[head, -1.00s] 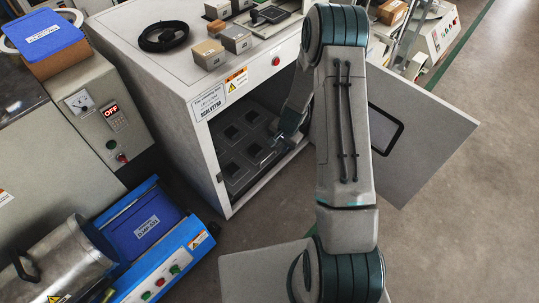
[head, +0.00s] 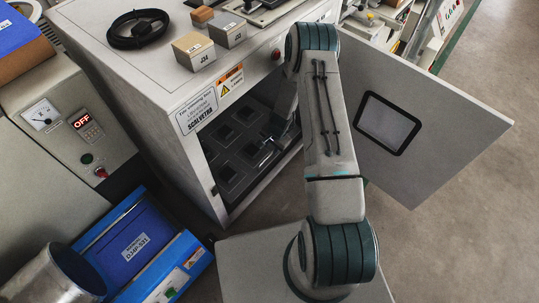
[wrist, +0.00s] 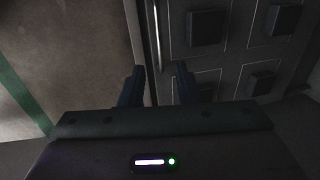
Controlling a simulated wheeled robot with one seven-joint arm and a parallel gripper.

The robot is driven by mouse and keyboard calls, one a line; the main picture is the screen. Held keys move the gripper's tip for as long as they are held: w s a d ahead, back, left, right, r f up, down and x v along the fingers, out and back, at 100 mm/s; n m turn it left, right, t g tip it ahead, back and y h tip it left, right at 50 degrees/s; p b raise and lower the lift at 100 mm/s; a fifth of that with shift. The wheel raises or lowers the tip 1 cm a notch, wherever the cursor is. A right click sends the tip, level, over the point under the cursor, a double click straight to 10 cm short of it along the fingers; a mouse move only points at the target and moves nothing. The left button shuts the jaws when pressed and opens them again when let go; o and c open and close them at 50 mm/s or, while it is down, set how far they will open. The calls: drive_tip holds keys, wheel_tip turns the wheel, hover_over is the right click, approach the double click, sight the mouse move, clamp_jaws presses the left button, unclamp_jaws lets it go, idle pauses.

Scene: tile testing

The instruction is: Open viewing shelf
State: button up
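The viewing shelf (head: 214,137) is a dark grey tray with raised black square blocks, inside the open white cabinet labelled SCALVETRO. It also shows in the wrist view (wrist: 233,55), with a thin bright bar (wrist: 157,30), likely its handle, along its front edge. My gripper (wrist: 159,70) is open, its two dark fingers apart with nothing seen held between them. In the picture the bar's near end lies between the fingertips; I cannot tell the depth or any contact. In the head view my gripper (head: 275,138) is at the shelf's right front part, partly hidden by my arm.
The white cabinet (head: 135,75) has its door (head: 440,115), with a dark-framed window, swung open to the right, beyond my arm. Blocks and a coiled black cable (head: 138,28) lie on top. A blue machine (head: 140,250) stands at lower left. Floor is clear at right.

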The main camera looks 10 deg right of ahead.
sight(269, 156)
drive_tip(key=f, duration=0.2)
drive_tip(key=f+b, duration=0.1)
drive_tip(key=f, duration=0.1)
drive_tip(key=w+f+b, duration=0.1)
drive_tip(key=f, duration=0.1)
drive_tip(key=shift+a+f, duration=0.4)
clamp_jaws()
